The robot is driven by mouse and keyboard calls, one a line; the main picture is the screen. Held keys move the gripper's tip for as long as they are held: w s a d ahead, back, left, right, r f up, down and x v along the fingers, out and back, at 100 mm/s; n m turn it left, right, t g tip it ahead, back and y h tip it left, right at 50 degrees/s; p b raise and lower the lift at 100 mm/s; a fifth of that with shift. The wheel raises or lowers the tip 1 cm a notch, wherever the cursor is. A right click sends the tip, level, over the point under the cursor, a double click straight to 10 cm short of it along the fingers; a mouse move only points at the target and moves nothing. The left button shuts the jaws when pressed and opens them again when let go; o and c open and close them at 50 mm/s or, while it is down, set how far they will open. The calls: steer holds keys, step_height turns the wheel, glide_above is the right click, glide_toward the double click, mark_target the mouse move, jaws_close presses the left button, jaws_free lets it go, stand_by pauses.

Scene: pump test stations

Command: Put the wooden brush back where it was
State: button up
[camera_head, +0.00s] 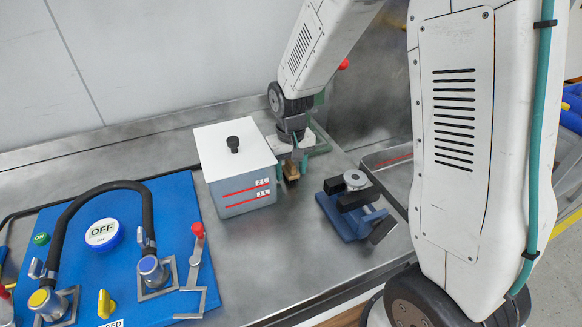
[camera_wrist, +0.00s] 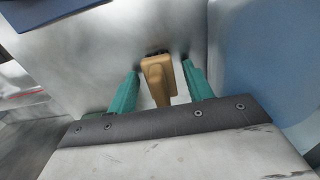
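The wooden brush (camera_head: 292,171) is at the bench, right beside the grey-blue box with the white lid (camera_head: 234,150). In the wrist view the brush (camera_wrist: 158,80) shows as a tan wooden block with a dark end, between the two teal fingers. My gripper (camera_head: 291,163) points down over the brush. In the wrist view my gripper (camera_wrist: 160,70) is open, with a visible gap between each finger and the wood. My arm and gripper partly hide the brush in the head view. I cannot tell whether its lower end touches the bench.
A blue vise (camera_head: 348,212) stands close to the right of the brush. A blue panel (camera_head: 120,255) with a black hose, an OFF button and a red-knobbed lever lies at the left. The metal bench (camera_head: 265,255) is clear in front of the box.

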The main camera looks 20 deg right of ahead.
mark_target(291, 162)
step_height(291, 162, up, 12)
steer(key=s+d+r, duration=0.1)
steer(key=s+r, duration=0.2)
steer(key=s, duration=0.5)
steer(key=s+d+r, duration=0.1)
steer(key=s+r, duration=0.2)
steer(key=s, duration=0.6)
steer(key=s+d+r+t, duration=0.1)
steer(key=s+r, duration=0.2)
steer(key=s, duration=0.6)
steer(key=shift+d, duration=0.15)
